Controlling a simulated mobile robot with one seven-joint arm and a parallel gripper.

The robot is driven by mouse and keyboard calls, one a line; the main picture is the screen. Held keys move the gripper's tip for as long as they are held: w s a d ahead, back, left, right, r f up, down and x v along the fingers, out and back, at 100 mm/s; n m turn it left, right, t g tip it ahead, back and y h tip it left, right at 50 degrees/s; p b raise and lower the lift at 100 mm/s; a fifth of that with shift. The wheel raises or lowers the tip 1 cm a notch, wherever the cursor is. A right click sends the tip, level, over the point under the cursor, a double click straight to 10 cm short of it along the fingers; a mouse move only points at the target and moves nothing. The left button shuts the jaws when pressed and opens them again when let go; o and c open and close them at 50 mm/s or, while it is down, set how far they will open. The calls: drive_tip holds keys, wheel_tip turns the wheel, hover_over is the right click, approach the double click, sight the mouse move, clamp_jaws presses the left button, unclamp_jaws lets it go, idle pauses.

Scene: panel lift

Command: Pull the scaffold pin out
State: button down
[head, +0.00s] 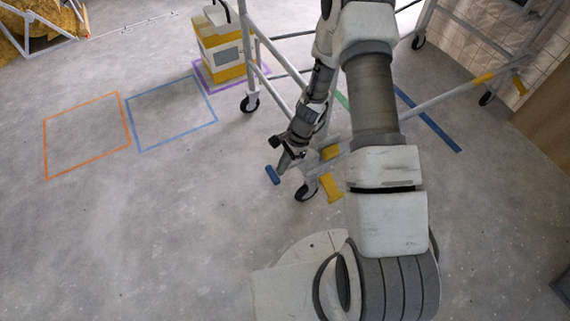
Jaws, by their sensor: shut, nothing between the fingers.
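A small blue bar (272,174), perhaps the scaffold pin's handle, shows at the lower left of the near scaffold leg, just above a caster. My gripper (286,157) points down beside this leg, its tip close to the blue bar. It is shut and empty. I cannot tell whether it touches the bar. The pin's shaft is not clearly visible. The scaffold (256,60) is a grey tube frame on black casters. My arm hides part of its near side.
Yellow pieces (331,188) sit by the near caster (306,190). A yellow and white container (221,50) stands inside purple floor tape at the back. Orange (45,150) and blue (130,115) taped squares are empty.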

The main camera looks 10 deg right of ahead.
drive_tip(key=shift+r, duration=0.1)
drive_tip(key=p+v, duration=0.6)
drive_tip(key=v, duration=0.3)
drive_tip(key=shift+d+r+p, duration=0.2)
drive_tip(key=shift+r+p, duration=0.2)
